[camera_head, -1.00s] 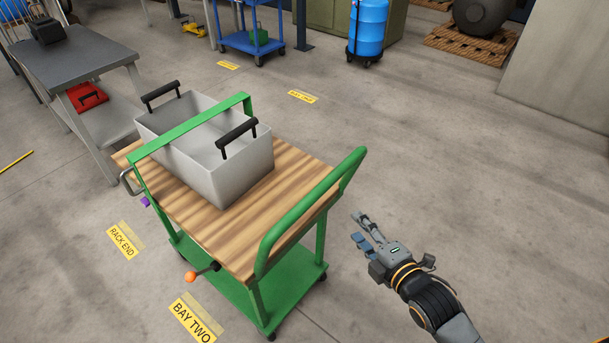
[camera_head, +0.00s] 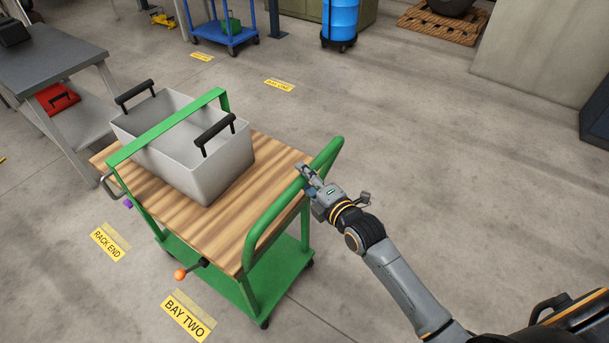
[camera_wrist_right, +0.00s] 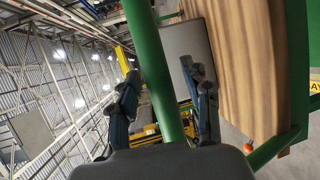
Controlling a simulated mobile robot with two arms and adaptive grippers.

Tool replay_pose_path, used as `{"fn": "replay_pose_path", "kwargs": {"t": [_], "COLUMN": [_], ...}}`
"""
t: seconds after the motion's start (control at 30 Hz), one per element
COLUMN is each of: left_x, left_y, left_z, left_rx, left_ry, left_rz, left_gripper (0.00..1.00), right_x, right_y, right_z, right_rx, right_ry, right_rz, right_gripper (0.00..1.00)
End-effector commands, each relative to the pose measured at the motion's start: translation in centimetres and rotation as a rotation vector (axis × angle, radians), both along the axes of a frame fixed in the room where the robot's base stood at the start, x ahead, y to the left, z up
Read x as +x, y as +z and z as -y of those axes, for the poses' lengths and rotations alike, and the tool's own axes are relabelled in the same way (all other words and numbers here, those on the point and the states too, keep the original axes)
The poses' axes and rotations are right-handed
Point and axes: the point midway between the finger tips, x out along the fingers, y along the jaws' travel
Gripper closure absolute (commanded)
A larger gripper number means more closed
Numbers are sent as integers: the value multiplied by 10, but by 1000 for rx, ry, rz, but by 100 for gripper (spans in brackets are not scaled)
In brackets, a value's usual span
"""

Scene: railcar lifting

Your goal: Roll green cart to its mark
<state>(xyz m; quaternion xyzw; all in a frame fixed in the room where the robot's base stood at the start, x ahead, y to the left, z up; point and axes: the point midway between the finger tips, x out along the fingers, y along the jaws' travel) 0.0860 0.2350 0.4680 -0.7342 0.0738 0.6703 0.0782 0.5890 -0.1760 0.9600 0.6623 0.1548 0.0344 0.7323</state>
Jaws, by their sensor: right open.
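The green cart (camera_head: 277,281) has a wooden top (camera_head: 222,222) and stands left of centre in the head view, a green push handle at its right end. A grey bin (camera_head: 193,160) with black handles sits on the top. My right gripper (camera_head: 305,170) is at the far part of the push handle (camera_head: 288,203). In the right wrist view, the open fingers of this gripper (camera_wrist_right: 160,88) stand on either side of the green handle bar (camera_wrist_right: 152,70). I cannot see contact. My left gripper is not in view.
Floor labels read BAY TWO (camera_head: 186,319) and RACK END (camera_head: 109,243); another label (camera_head: 279,85) lies farther back. A grey workbench (camera_head: 50,58) stands left, a blue cart (camera_head: 222,38) and blue drum (camera_head: 340,18) behind. The floor right of the cart is mostly clear.

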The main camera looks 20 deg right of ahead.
Motion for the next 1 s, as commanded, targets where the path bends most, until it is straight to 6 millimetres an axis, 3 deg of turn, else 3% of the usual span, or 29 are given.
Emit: {"fn": "replay_pose_path", "kwargs": {"t": [0.37,0.6,0.63,1.0], "left_x": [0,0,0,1], "left_y": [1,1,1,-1], "left_z": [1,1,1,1], "left_rx": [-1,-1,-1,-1], "left_ry": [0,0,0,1], "left_rz": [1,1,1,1], "left_gripper": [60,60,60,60], "right_x": [6,6,6,12], "right_y": [-1,-1,-1,-1], "right_z": [-2,-2,-2,-6], "right_rx": [0,0,0,2], "right_ry": [0,0,0,0], "right_rz": [0,0,0,1], "right_gripper": [51,98,100,100]}}
